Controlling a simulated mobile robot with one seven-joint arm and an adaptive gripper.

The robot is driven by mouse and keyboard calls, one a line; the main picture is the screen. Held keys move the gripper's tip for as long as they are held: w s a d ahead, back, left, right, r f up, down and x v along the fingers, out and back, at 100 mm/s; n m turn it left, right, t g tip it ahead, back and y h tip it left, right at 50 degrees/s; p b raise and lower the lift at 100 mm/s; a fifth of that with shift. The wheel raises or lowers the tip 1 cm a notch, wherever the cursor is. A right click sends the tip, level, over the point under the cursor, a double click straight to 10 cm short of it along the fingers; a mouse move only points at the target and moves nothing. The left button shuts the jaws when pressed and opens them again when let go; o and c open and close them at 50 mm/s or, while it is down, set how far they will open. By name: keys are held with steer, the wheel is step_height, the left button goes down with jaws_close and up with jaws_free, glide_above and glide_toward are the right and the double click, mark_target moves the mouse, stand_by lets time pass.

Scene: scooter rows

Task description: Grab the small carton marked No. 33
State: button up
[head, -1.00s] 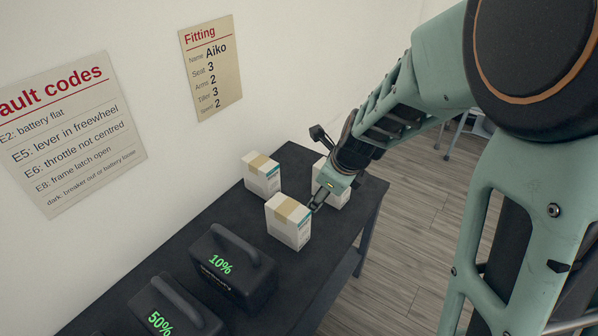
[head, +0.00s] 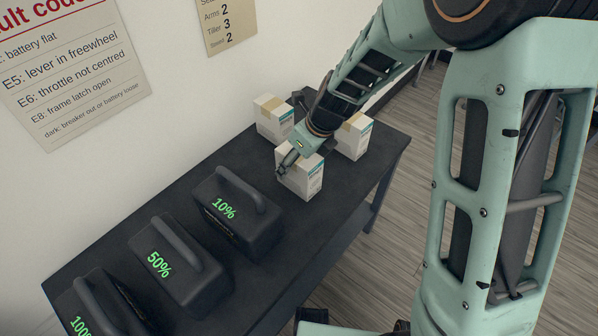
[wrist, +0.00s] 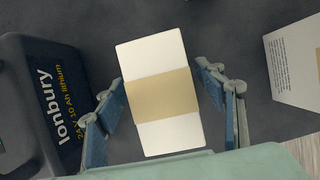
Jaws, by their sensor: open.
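Three small white cartons with tan bands stand on the dark table: a nearest one (head: 302,180), one at the back left (head: 272,120) and one at the right (head: 353,137). I cannot read a No. 33 on any of them. My gripper (head: 286,160) is at the top of the nearest carton, partly covering it. In the wrist view, my open gripper (wrist: 166,98) has one finger on each side of a carton (wrist: 158,55), with gaps visible on both sides. Part of another carton (wrist: 297,62) shows at the right edge; its printing is too small to read.
Black battery packs with handles, reading 10% (head: 238,215), 50% (head: 178,265) and 100% (head: 95,305), stand in a row on the table (head: 245,300). One battery (wrist: 45,105) is close to the left finger in the wrist view. A wall with posters runs behind.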

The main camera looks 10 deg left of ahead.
steer(key=shift+b+x, duration=0.3)
steer(key=shift+x, duration=1.2)
steer(key=shift+w+r, duration=0.1)
steer(key=shift+f, duration=0.3)
steer(key=c, duration=1.4)
